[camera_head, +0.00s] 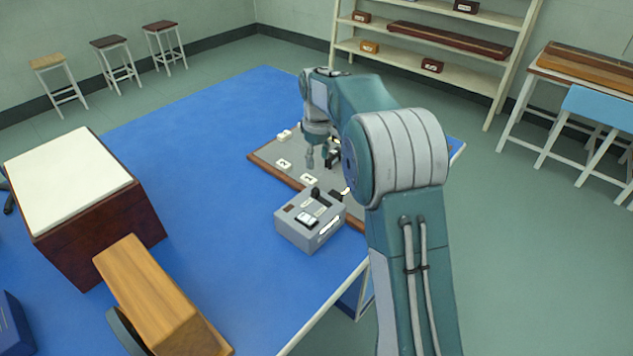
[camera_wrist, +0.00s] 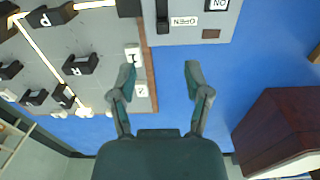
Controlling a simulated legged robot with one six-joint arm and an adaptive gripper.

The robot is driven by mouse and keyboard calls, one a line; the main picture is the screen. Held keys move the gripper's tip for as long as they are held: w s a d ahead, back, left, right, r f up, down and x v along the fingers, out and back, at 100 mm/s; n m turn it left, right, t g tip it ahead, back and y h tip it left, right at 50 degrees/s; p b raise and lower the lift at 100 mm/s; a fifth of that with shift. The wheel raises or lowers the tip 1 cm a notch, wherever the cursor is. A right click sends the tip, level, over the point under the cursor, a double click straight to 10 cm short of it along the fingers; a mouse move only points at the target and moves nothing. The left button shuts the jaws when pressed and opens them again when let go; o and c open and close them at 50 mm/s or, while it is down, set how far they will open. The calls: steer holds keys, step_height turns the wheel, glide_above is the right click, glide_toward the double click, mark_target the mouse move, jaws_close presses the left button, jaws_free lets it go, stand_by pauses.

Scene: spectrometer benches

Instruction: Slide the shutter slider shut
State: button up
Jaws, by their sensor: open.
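The grey shutter box (camera_head: 300,236) stands on the blue bench near its front right edge. Black knobs and a white label show on its top. In the wrist view the box (camera_wrist: 200,34) is cut off by the top edge. The black shutter slider (camera_wrist: 162,17) lies in a dark slot there, beside a label reading OPEN, seen upside down. My gripper (camera_head: 320,157) is open and empty, behind the box above the grey board. In the wrist view my gripper's fingertips (camera_wrist: 160,74) are spread, apart from the box and slider.
The grey board (camera_head: 275,155) has a wooden rim and carries white labels and black lettered mounts (camera_wrist: 80,64), with a bright line across it. A dark red box with a white top (camera_head: 70,180) and a wooden block (camera_head: 150,290) stand left. The bench between is clear.

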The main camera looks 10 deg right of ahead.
mark_target(314, 189)
steer(key=shift+w+a+f, duration=0.2)
steer(key=shift+a+f, duration=0.15)
steer(key=shift+f, duration=0.2)
steer(key=f, duration=0.9)
steer(key=shift+d+f, duration=0.15)
steer(key=shift+d, duration=0.05)
steer(key=shift+f, duration=0.25)
steer(key=shift+a+f, duration=0.15)
steer(key=shift+a, duration=0.15)
